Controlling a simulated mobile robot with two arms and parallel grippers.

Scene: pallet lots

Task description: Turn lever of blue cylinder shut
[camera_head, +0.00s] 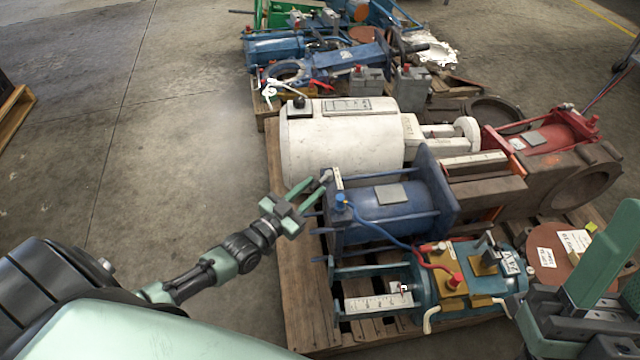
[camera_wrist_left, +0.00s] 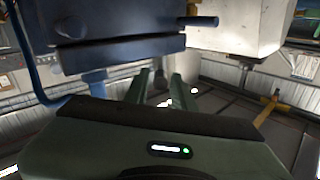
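The blue cylinder (camera_head: 395,208) lies on its side on the wooden pallet, between square blue end plates. At its left end plate there is a small pale lever-like piece (camera_head: 338,179) and a blue fitting (camera_head: 341,200) with a blue hose. My left gripper (camera_head: 316,190) is just left of this end, its two green fingers apart and nothing between them. I cannot tell whether a finger touches the lever.
A white cylinder (camera_head: 335,140) lies just behind the blue one. A teal cylinder unit (camera_head: 508,283) with a red-capped fitting lies in front. Red and brown parts stand to the right.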

